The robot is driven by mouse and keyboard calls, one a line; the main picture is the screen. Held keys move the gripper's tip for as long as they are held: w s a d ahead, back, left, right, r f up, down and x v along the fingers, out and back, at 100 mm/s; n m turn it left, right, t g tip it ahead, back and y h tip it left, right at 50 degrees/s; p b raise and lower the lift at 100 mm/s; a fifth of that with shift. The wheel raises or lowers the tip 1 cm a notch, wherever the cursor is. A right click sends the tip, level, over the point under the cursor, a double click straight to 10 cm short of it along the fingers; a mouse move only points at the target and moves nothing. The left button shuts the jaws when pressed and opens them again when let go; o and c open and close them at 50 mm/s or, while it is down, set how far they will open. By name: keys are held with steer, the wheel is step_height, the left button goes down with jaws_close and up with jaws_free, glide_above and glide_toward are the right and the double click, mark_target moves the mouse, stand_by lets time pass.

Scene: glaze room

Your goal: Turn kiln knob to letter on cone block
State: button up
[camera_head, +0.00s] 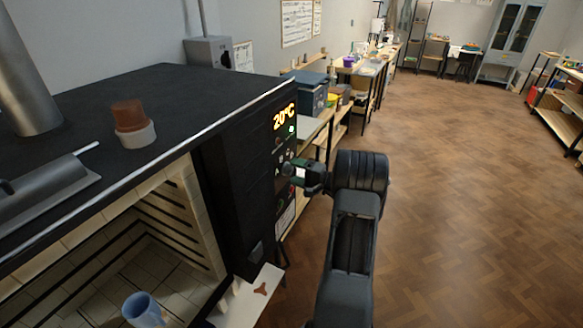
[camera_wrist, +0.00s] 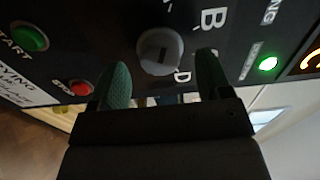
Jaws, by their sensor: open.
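The kiln knob (camera_wrist: 160,50) is a round grey knob on the black control panel (camera_head: 283,150). In the wrist view it lies between and just beyond my gripper's (camera_wrist: 162,76) two green-padded fingers, with a gap on each side. The letters B and D show beside it; any other letters are hidden or cut off. In the head view my gripper (camera_head: 298,170) is open at the panel, partly covering the knob area. I cannot pick out a cone block with a readable letter. A small reddish-brown piece (camera_head: 260,289) lies on a pale surface below the panel.
The panel has a green START button (camera_wrist: 30,38), a red button (camera_wrist: 80,88) and a lit green lamp (camera_wrist: 267,63). The display (camera_head: 284,117) reads 20°C. A blue cup (camera_head: 143,309) stands inside the open kiln. A brown plug (camera_head: 130,115) sits on top.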

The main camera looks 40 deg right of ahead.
steer(key=shift+x, duration=1.15)
steer(key=c, duration=0.8)
